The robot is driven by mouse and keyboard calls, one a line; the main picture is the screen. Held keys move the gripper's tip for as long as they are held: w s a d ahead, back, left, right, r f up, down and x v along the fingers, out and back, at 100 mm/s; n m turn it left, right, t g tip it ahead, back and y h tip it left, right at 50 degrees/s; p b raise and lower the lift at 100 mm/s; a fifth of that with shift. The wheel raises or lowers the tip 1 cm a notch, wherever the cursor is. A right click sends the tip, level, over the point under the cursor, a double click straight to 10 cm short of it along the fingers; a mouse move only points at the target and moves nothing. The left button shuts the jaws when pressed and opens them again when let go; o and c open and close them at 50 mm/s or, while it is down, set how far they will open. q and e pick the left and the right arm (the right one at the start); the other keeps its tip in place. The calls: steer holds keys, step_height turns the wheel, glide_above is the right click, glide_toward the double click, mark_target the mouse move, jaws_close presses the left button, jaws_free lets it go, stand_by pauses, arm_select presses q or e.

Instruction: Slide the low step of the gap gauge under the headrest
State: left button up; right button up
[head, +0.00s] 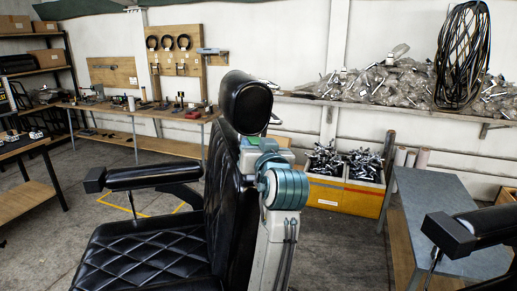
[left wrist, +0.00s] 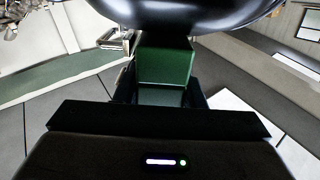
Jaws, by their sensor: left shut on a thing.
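The black padded headrest (head: 247,103) tops the barber chair's quilted back. Its rounded underside (left wrist: 190,14) fills the top of the left wrist view. My left gripper (left wrist: 162,88) is shut on the gap gauge (left wrist: 165,62), a green block between its dark fingers. The block's upper edge appears right below the headrest; I cannot tell whether they touch. A darker green face shows lower, between the fingers. In the head view my left arm rises behind the chair back to just below the headrest and hides most of the gripper and gauge. My right gripper is not in view.
The chair's armrest (head: 140,177) extends left from the back. A yellow bin of metal parts (head: 345,195) and a grey-topped table (head: 440,210) stand to the right. A black padded arm (head: 450,236) enters at lower right. A wooden workbench (head: 150,112) lines the wall.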

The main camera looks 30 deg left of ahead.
arm_select(q)
steer(key=shift+x, duration=1.05)
steer(key=shift+w+a, duration=0.35)
steer(key=shift+a, duration=0.05)
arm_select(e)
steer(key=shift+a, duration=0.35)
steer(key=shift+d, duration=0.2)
arm_select(q)
steer(key=o, duration=1.1)
steer(key=shift+o, duration=0.2)
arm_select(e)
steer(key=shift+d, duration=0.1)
arm_select(q)
steer(key=shift+v, duration=3.8)
steer(key=shift+r, duration=0.2)
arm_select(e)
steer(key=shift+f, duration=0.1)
